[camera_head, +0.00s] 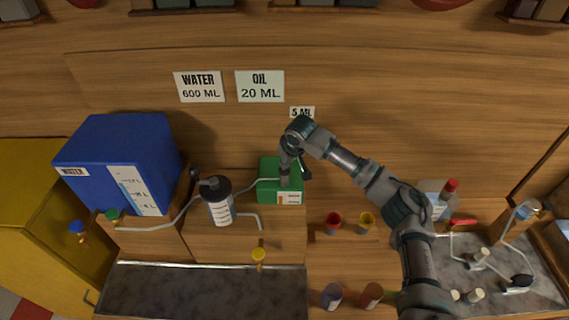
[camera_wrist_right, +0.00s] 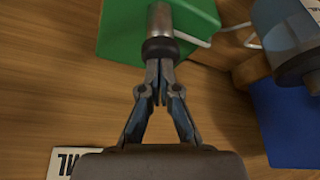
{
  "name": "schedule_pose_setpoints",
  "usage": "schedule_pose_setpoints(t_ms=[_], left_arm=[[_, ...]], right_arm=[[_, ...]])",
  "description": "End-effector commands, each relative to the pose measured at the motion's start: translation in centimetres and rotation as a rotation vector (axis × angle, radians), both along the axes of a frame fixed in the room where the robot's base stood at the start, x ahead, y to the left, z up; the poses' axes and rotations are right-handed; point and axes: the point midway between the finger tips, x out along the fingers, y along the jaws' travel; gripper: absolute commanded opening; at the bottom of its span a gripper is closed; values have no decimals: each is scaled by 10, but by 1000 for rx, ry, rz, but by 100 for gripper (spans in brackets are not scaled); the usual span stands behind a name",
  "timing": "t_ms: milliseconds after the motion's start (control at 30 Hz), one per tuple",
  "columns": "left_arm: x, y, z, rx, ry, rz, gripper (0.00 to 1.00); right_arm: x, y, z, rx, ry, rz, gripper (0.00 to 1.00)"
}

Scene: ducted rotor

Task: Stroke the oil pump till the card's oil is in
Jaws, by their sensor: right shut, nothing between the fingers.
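The green oil pump (camera_head: 268,189) stands on a wooden block below the cards, with a grey cylindrical plunger (camera_head: 285,178) on top. It also shows in the right wrist view as a green box (camera_wrist_right: 120,30) with a metal plunger (camera_wrist_right: 160,48). My right gripper (camera_head: 289,160) is shut and empty, pointing down at the plunger. In the right wrist view its fingertips (camera_wrist_right: 158,66) meet the plunger's end; I cannot tell whether they press on it. The oil card (camera_head: 260,86) reads 20 ML, and a small tag (camera_head: 302,112) above the pump reads 5 ML. My left gripper is not in view.
A blue water tank (camera_head: 125,150) is further left. A grey counter (camera_head: 200,290) lies in front.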

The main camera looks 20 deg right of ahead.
Motion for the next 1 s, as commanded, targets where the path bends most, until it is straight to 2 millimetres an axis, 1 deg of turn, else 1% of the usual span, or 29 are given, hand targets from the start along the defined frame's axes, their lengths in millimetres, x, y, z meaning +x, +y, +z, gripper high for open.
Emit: schedule_pose_setpoints(t_ms=[167,467,700,800,1000], left_arm=[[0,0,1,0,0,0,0],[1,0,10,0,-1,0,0],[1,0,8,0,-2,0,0],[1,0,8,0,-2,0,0],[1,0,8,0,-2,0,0]], right_arm=[[0,0,3,0,1,0,0],[0,0,28,0,0,0,0],[0,0,47,1,-1,-1,0],[0,0,50,0,0,0,0],[0,0,50,0,0,0,0]])
